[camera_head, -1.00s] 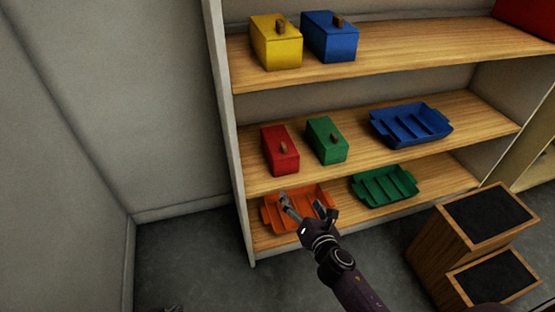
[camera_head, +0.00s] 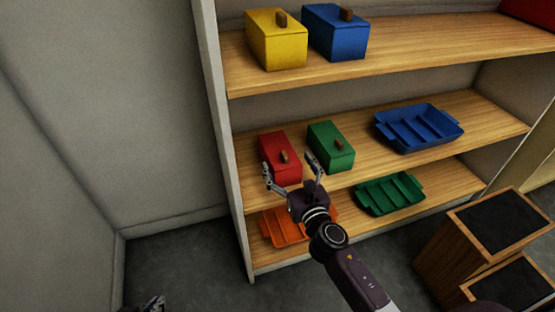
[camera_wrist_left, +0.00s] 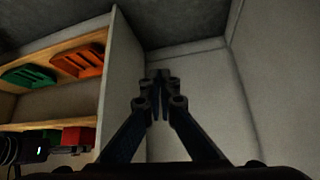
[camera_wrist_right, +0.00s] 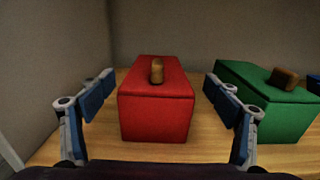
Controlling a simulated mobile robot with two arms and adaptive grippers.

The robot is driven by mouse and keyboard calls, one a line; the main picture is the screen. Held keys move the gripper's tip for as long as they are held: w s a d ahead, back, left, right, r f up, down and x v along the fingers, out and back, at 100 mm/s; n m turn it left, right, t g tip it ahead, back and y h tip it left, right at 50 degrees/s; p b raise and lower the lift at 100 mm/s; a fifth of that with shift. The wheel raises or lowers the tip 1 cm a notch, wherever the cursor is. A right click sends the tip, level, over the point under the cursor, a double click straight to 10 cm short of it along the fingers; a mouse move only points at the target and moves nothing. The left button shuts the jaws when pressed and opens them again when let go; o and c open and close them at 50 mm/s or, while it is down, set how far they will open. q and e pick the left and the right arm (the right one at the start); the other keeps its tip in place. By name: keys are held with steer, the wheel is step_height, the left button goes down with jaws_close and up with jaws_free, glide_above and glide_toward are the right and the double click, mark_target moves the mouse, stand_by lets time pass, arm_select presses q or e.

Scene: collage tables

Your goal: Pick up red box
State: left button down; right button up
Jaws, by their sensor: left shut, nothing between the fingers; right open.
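The red box (camera_head: 279,154) sits on the middle shelf near its left end, with a small brown wooden knob on top. In the right wrist view the red box (camera_wrist_right: 156,104) stands between the two spread fingers of my right gripper (camera_wrist_right: 157,108), apart from both. In the head view my right gripper (camera_head: 293,178) is open at the shelf's front edge, just in front of the red box. My left gripper (camera_wrist_left: 160,97) is shut and empty, away from the shelves; only its tip (camera_head: 153,304) shows at the bottom of the head view.
A green box (camera_head: 331,146) stands close right of the red box. A blue tray (camera_head: 419,128) is further right. Orange (camera_head: 284,229) and green (camera_head: 389,193) trays lie below. Yellow (camera_head: 276,40) and blue (camera_head: 336,32) boxes are above. A side panel (camera_head: 222,140) bounds the left.

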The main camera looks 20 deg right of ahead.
mark_target(279, 149)
steer(key=shift+w, duration=0.8)
steer(key=w, duration=0.2)
steer(key=w+b, duration=0.1)
steer(key=w, duration=0.1)
steer(key=shift+w+a, duration=0.1)
steer(key=shift+a, duration=0.2)
steer(key=shift+w, duration=0.35)
steer(key=c, duration=1.4)
arm_select(q)
steer(key=w+r+t, duration=0.1)
steer(key=w+d+r, duration=0.1)
steer(key=w+r+t, duration=0.1)
steer(key=w, duration=0.1)
steer(key=shift+w+d+r+t+h, duration=0.1)
steer(key=shift+d+r+t+h, duration=0.1)
steer(key=shift+d+t+h, duration=0.15)
arm_select(e)
steer(key=shift+c, duration=0.2)
arm_select(q)
steer(key=shift+a+f, duration=0.1)
arm_select(e)
steer(key=shift+r, duration=0.1)
